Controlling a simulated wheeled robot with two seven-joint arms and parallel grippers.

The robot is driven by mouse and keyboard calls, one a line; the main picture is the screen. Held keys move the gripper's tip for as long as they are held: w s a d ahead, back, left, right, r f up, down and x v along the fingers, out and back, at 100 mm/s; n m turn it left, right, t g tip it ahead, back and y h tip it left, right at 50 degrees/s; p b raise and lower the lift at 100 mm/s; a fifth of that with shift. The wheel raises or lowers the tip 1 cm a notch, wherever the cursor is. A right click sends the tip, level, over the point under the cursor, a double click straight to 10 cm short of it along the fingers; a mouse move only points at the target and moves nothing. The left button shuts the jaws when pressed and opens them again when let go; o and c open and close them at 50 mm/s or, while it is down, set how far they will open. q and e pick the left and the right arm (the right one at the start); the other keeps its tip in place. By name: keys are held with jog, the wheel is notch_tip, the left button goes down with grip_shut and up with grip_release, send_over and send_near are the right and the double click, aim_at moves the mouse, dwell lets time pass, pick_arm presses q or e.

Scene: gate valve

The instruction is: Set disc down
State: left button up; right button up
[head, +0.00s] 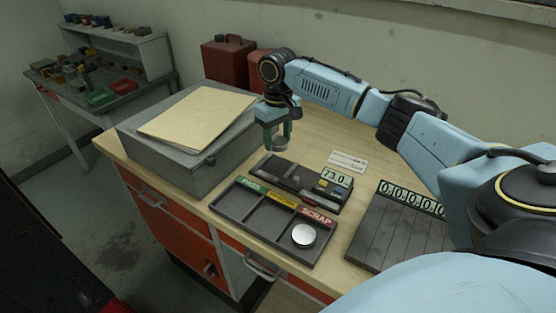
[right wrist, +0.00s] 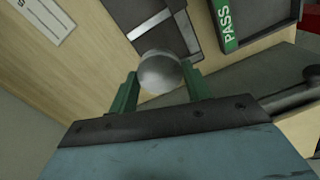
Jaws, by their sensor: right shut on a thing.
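My right gripper (head: 278,142) is shut on a round silver-grey disc, held above the table between the grey box and the measuring device. In the right wrist view the disc (right wrist: 160,71) sits between the green fingertips. A dark sorting tray (head: 247,216) has three compartments, with a green PASS label at left, a yellow label in the middle and a red SCRAP label at right. Another silver disc (head: 303,235) lies in the SCRAP compartment; the other two look empty. My left gripper is not in view.
A dark measuring device (head: 290,178) with a 73.0 display stands behind the tray. A grey box (head: 190,155) with a folder (head: 198,117) on top is at left. A slotted dark panel (head: 385,232) with a number display is at right. A white card (head: 347,161) lies behind.

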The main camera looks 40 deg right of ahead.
aim_at(278, 166)
jog(key=shift+f, duration=3.45)
jog(key=shift+f, duration=0.15)
jog(key=o, duration=1)
jog(key=shift+c, duration=0.2)
notch_tip(278, 166, up, 12)
jog(key=shift+r, duration=0.15)
